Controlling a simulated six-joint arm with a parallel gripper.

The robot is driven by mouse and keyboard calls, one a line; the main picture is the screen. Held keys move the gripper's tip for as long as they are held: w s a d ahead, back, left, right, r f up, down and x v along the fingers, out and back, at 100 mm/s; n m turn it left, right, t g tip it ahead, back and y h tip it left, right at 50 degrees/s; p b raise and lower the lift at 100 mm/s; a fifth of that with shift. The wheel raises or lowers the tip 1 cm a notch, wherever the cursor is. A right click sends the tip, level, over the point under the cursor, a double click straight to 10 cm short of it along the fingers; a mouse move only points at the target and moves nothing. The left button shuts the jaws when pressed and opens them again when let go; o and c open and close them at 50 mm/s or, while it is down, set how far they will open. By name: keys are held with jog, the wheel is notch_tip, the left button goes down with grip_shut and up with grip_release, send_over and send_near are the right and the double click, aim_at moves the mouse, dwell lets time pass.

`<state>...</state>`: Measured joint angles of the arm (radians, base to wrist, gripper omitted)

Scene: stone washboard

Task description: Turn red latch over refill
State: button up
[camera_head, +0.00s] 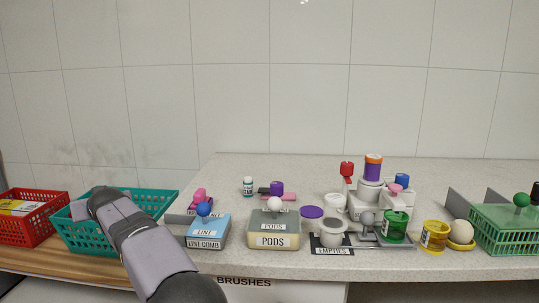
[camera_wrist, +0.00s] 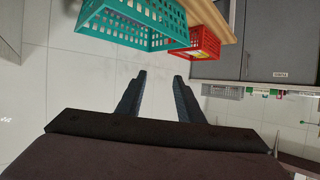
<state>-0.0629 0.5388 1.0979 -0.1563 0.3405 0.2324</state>
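The red latch (camera_head: 347,170) stands upright at the back of the white dispenser (camera_head: 366,198), right of centre in the head view. A purple and orange canister (camera_head: 373,168) sits on top of that dispenser, beside the latch. No label reading refill is legible. My arm reaches up at the lower left of the head view, far left of the latch, and its fingers are hidden there. In the wrist view my gripper (camera_wrist: 160,95) is open, with two dark fingers apart and nothing between them. The latch is not in the wrist view.
A teal basket (camera_head: 150,203) lies behind my arm, with a red basket (camera_head: 30,231) to its left. The lint box (camera_head: 207,232), pods box (camera_head: 272,230), empties cup (camera_head: 331,232), yellow jar (camera_head: 434,238) and green basket (camera_head: 508,230) line the counter's front.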

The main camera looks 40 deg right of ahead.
jog(key=s+d+r+m+h+p, duration=0.1)
jog(key=d+r+p, duration=0.2)
jog(key=d, duration=0.3)
jog(key=s+d+r+g+h+p, duration=0.1)
jog(key=d+r+p, duration=0.15)
jog(key=d, duration=0.35)
jog(key=s+d+r+m+h+p, duration=0.1)
jog(key=d+r+p, duration=0.15)
jog(key=d, duration=0.35)
notch_tip(320, 180, up, 11)
jog(key=m+g+p, duration=0.6)
jog(key=g+p, duration=0.3)
jog(key=p, duration=2.1)
send_over(348, 164)
jog(key=s+a, duration=0.2)
jog(key=shift+p+x, duration=1)
jog(key=shift+x, duration=2.6)
jog(key=shift+s, duration=0.1)
jog(key=shift+d, duration=0.1)
jog(key=c, duration=0.8)
